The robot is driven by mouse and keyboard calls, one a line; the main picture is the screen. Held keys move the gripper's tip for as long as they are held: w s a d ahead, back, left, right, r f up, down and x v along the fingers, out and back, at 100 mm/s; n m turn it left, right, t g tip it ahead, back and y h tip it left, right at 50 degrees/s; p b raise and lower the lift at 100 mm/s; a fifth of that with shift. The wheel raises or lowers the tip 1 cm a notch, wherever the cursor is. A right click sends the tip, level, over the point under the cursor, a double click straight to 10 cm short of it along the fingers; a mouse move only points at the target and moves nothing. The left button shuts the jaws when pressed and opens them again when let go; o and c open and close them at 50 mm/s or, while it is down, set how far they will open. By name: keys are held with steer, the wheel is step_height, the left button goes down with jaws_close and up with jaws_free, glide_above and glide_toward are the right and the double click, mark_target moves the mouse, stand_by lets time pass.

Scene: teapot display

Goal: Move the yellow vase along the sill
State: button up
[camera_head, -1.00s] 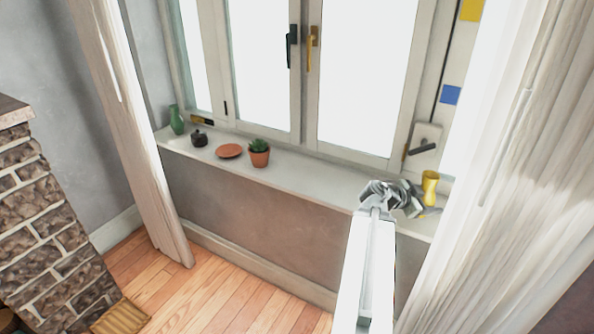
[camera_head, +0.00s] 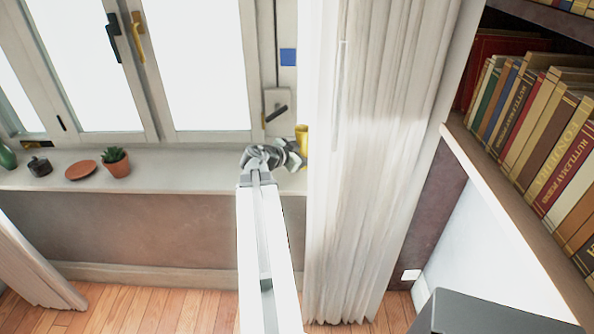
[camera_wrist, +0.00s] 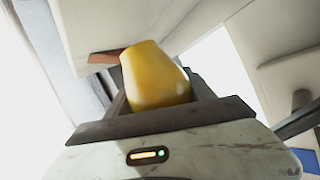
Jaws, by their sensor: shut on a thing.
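The yellow vase (camera_head: 302,137) stands at the right end of the pale window sill (camera_head: 190,172) in the head view, beside the curtain's edge. Its lower part is hidden by my gripper (camera_head: 292,153). In the wrist view the yellow vase (camera_wrist: 155,80) sits between the dark jaws of my gripper (camera_wrist: 160,108), which are shut on it. I cannot tell whether its base touches the sill.
A potted plant (camera_head: 116,163), a terracotta saucer (camera_head: 80,170), a dark small teapot (camera_head: 39,167) and a green vase (camera_head: 7,156) stand on the sill's left. The middle is clear. A white curtain (camera_head: 370,170) and a bookshelf (camera_head: 500,175) are at right.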

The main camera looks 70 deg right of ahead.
step_height(320, 180, down, 6)
steer(key=b, duration=0.4)
steer(key=shift+f+b, duration=0.25)
steer(key=shift+b, duration=0.15)
steer(key=shift+r, duration=0.15)
steer(key=o, duration=1.7)
